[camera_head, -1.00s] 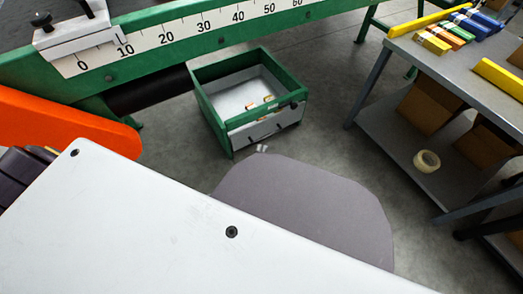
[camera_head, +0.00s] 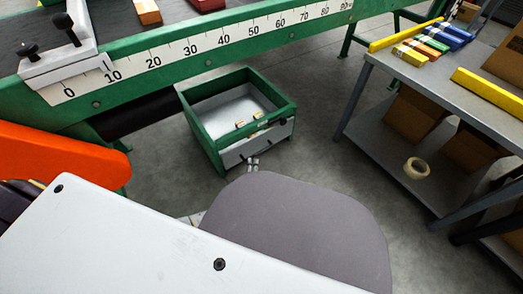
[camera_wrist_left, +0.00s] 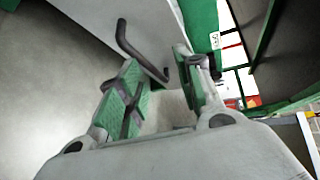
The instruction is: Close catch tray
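The catch tray (camera_head: 268,139) is a box with green walls and a light grey front panel, standing out below the green machine beam in the head view. A few small light-coloured pieces lie inside it. My left gripper (camera_head: 252,164) shows only as small pale fingertips just in front of the tray's front panel; my own body hides the rest. In the left wrist view the left gripper (camera_wrist_left: 157,62) is open, its green-padded fingers apart. A dark bent handle (camera_wrist_left: 133,47) on the grey panel reaches towards the gap between them; contact is unclear. My right gripper is not in view.
A green beam with a number scale (camera_head: 190,48) runs above the tray. A grey table (camera_head: 440,78) with coloured cartons and yellow bars stands at the right, with brown boxes and a tape roll (camera_head: 417,167) on its lower shelf. Grey floor lies clear between.

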